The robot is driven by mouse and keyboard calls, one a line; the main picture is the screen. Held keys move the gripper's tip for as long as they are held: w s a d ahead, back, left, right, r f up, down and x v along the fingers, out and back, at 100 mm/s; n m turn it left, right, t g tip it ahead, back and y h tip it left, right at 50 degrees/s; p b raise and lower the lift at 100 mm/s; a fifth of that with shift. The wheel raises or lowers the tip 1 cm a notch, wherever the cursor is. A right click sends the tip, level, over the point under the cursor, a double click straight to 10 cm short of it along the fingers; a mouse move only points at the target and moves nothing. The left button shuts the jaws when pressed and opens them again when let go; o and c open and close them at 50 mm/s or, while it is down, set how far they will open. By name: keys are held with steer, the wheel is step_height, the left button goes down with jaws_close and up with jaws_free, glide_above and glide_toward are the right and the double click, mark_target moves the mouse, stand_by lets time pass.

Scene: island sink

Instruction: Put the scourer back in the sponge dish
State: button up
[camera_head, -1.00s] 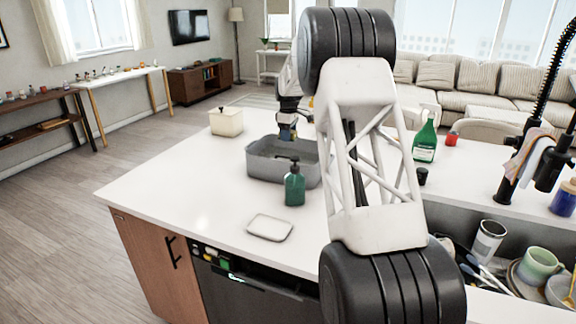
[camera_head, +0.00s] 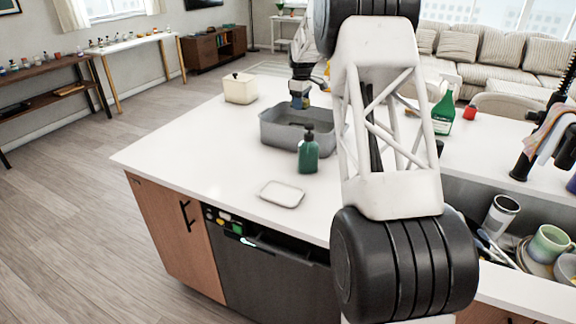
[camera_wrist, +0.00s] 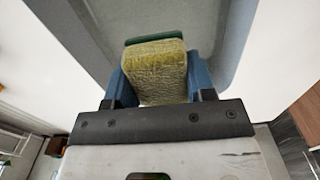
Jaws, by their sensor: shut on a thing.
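The scourer (camera_wrist: 158,72) is a yellow-green block with a dark green layer along its far edge in the wrist view. My gripper (camera_wrist: 160,85) is shut on it, with a blue finger on each side. In the head view my gripper (camera_head: 300,98) is small, at the far side of a grey basin (camera_head: 280,137). The wrist view shows the basin's grey interior beyond the scourer. The sponge dish (camera_head: 282,194) is a small, shallow white tray. It lies empty on the counter near the front edge, apart from my gripper.
A dark green soap bottle (camera_head: 308,155) stands between the basin and the dish. A cream lidded box (camera_head: 240,88) stands at the far left of the counter (camera_head: 190,150). A green spray bottle (camera_head: 443,112) and a sink with dishes lie to the right. The counter left of the dish is clear.

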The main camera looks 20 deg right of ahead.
steer(key=s+a+m, duration=0.4)
steer(key=s+a, duration=0.2)
steer(key=a, duration=0.4)
steer(key=s+a+m, duration=0.3)
steer(key=s+a, duration=0.4)
steer(key=a, duration=0.3)
steer(key=s+f+n, duration=0.2)
steer(key=s+f, duration=0.1)
steer(key=s, duration=0.8)
steer(key=s+f+n, duration=0.2)
steer(key=s+n, duration=0.1)
steer(key=s, duration=0.9)
steer(key=s+f+n, duration=0.2)
steer(key=s+f, duration=0.1)
steer(key=s, duration=0.8)
steer(key=shift+s+d+f, duration=0.15)
steer(key=shift+d+f, duration=0.15)
steer(key=shift+d, duration=0.15)
glide_above(282, 194)
steer(key=shift+s+f, duration=0.45)
steer(key=shift+f, duration=0.25)
steer(key=shift+w+f, duration=0.15)
steer(key=shift+w, duration=0.35)
steer(key=shift+f, duration=1.65)
